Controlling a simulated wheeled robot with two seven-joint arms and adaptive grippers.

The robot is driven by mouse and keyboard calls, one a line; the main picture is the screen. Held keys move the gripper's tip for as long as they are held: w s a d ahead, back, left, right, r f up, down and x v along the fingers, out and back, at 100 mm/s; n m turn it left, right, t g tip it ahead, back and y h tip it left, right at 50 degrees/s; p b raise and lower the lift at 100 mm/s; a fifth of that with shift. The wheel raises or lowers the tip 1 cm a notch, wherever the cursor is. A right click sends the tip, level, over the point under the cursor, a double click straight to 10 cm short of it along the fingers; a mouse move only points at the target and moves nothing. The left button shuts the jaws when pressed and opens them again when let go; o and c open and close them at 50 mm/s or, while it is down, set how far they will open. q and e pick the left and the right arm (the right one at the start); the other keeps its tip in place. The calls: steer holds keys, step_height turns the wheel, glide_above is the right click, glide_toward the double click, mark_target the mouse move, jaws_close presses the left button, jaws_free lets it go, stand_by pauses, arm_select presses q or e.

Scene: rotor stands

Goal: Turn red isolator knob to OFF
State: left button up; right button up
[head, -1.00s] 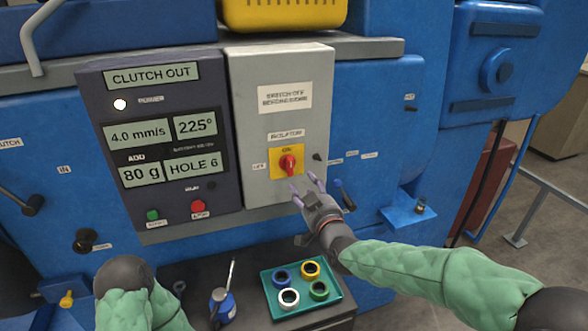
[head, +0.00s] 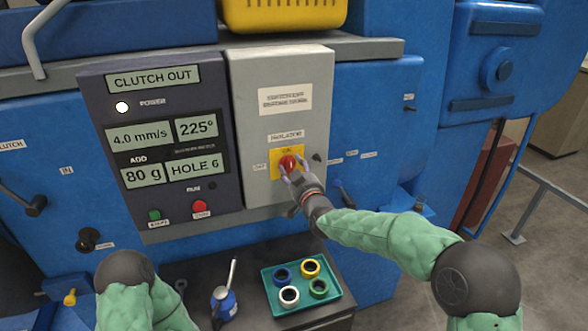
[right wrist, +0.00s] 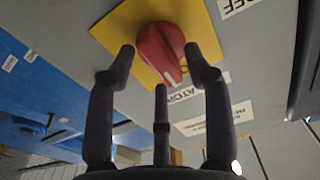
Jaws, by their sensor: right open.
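The red isolator knob (head: 288,162) sits on a yellow plate (head: 276,172) on the grey isolator box (head: 240,110). In the right wrist view the red knob (right wrist: 160,52) has a white pointer mark on it, and the yellow plate (right wrist: 118,38) lies behind it. My right gripper (head: 289,172) is at the knob. In the right wrist view its open fingers (right wrist: 160,70) stand around the knob's near side; I cannot tell whether they touch it. My left forearm shows at the lower left, but its gripper is not visible.
A dark display panel (head: 158,220) stands left of the box, with a green button (head: 154,215) and a red button (head: 200,207). Below is a teal tray (head: 275,306) holding several coloured rings.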

jaws_close()
